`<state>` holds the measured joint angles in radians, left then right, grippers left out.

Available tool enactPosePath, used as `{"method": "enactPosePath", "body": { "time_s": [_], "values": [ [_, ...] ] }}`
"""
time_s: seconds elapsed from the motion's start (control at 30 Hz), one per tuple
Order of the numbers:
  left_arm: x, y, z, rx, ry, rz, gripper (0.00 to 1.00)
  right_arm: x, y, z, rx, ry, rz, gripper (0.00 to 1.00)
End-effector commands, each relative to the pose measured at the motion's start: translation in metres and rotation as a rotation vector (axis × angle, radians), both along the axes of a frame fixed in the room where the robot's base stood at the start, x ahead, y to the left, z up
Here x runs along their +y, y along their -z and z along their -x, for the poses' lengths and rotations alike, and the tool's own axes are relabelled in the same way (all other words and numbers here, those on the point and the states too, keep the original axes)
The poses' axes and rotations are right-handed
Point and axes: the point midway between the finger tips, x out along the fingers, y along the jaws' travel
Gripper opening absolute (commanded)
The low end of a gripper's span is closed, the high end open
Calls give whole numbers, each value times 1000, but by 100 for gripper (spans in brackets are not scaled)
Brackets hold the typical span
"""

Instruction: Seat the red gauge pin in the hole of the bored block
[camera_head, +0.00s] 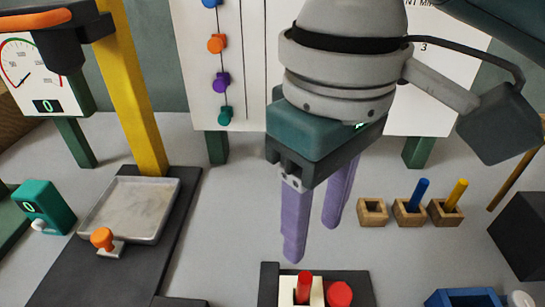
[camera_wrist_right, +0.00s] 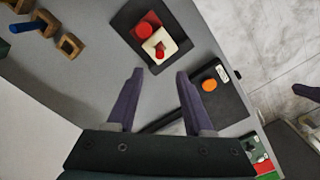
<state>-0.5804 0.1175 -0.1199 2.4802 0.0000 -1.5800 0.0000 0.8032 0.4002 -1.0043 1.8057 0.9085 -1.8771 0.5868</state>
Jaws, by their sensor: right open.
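The red gauge pin (camera_head: 304,284) stands upright in the opening of the cream bored block (camera_head: 287,289), its upper part showing above the block. How deep it sits is hidden. In the right wrist view the pin (camera_wrist_right: 159,53) shows within the cream block (camera_wrist_right: 172,44), ahead of the fingertips. My right gripper (camera_head: 313,242) is open, with purple fingers pointing down, above and behind the block and apart from it. Nothing is between its fingers in the right wrist view (camera_wrist_right: 160,74). My left gripper is not in view.
A round red knob (camera_head: 339,293) sits beside the block on a dark base (camera_head: 358,278). Small wooden holders (camera_head: 373,212) stand at right, two with a blue pin (camera_head: 419,193) and a yellow pin (camera_head: 456,193). A blue bin (camera_head: 465,298) is front right.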

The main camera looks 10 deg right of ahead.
Motion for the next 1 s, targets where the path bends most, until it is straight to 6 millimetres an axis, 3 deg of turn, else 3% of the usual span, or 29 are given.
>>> {"method": "enactPosePath", "body": {
  "time_s": [0.27,0.47,0.57,0.67,0.9,1.0],
  "values": [
    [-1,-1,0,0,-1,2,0,7,-2,6,-1,-13,-30,52],
    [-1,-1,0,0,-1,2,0,41,20,35,-57,-36,-232,52],
    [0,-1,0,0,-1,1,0,44,29,48,-122,16,-323,52],
    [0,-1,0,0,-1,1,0,27,38,60,-191,107,-347,52],
    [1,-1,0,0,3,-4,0,-57,58,101,-290,292,-177,52],
    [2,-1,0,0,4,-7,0,-81,60,115,-301,321,-107,52]
  ]
}}
